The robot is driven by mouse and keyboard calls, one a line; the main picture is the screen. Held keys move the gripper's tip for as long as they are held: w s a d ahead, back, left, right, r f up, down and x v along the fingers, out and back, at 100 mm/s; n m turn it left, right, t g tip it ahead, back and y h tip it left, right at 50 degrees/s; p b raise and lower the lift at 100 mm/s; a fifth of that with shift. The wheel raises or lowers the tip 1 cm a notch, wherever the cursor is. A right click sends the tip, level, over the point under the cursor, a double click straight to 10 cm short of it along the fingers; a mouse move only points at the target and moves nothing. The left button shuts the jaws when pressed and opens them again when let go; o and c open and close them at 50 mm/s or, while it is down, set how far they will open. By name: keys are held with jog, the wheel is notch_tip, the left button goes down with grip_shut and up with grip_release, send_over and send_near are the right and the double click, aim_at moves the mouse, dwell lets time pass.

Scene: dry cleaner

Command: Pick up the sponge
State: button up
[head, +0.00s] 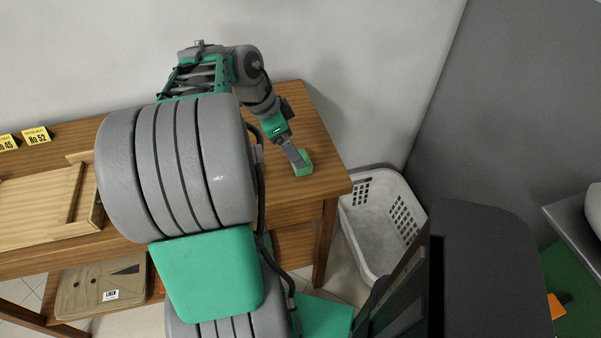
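The sponge is a small green block (304,170) near the right end of the wooden table (325,178) in the head view. My gripper (297,160) points down at it from the upper left. Its grey fingers are at the sponge and overlap it in the picture, covering part of its left side. From this angle I cannot tell whether the fingers are closed on the sponge or only beside it. The sponge appears to be on or just above the tabletop.
A white laundry basket (355,222) stands on the floor right of the table. A wooden tray (40,208) and yellow number tags (37,136) are on the table's left. A tan folded item (85,293) with a barcode lies below. The tabletop around the sponge is clear.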

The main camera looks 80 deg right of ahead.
aim_at(307, 170)
jog(key=x, duration=0.6)
jog(key=shift+s+f, duration=0.15)
jog(key=shift+f, duration=0.05)
jog(key=shift+c, duration=0.2)
jog(key=c, duration=1.4)
